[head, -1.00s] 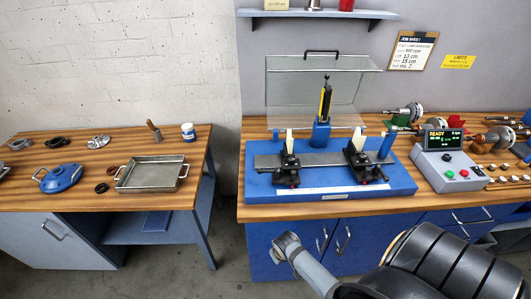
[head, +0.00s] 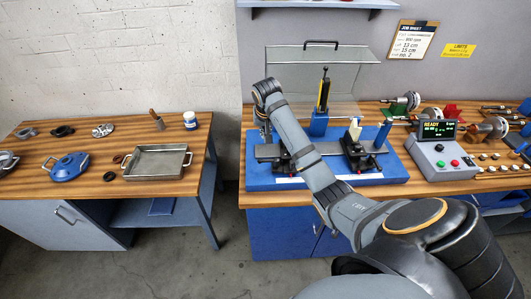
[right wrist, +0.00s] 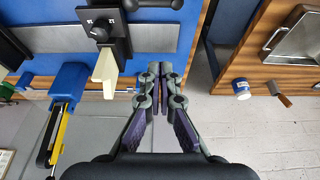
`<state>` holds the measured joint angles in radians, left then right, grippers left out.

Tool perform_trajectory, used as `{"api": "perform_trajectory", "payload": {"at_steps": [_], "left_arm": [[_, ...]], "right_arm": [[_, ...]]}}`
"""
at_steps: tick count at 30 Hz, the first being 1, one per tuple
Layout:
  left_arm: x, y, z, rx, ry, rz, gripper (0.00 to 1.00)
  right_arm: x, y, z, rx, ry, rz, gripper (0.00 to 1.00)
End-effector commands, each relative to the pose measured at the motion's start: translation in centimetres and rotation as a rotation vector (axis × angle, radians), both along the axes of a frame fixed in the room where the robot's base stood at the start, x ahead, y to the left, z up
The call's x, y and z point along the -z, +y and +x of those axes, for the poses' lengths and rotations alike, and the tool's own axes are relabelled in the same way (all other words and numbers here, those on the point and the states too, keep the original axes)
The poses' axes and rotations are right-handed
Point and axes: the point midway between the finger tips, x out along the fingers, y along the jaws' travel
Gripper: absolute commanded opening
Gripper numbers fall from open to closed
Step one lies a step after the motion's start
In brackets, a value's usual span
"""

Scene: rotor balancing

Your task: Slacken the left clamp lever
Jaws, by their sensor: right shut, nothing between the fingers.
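The left clamp (right wrist: 103,28) is a black block with a pale cream support (right wrist: 105,68), seen in the right wrist view. A black bar-shaped lever (right wrist: 150,4) shows beyond it at the top edge, partly cut off. My left gripper is in neither view.
The right clamp (head: 360,154) stands on the blue rig base (head: 397,170). A blue post with a black and yellow upright tool (head: 323,95) and a clear raised guard (head: 350,75) stand behind. A control box (head: 445,155) is at right. The side table holds a metal tray (head: 157,161).

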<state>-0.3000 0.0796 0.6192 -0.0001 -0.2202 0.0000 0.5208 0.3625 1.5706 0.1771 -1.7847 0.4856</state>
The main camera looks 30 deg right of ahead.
Motion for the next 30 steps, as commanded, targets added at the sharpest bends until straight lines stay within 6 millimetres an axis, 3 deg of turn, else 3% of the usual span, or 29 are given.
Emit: {"api": "perform_trajectory", "payload": {"at_steps": [11, 24, 26, 30], "left_arm": [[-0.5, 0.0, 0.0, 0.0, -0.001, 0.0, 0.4], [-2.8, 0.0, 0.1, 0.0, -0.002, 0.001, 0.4], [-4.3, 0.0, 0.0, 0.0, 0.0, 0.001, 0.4], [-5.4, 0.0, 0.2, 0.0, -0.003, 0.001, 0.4]], "right_arm": [[1.1, -0.2, 0.3, -0.002, 0.003, 0.0, 0.0], [9.6, -1.8, 2.9, -0.002, 0.004, 0.0, 0.0], [9.2, -1.0, 1.8, -0.005, 0.003, 0.0, 0.0], [9.7, -0.2, 0.3, -0.005, 0.0, -0.002, 0.0]]}}
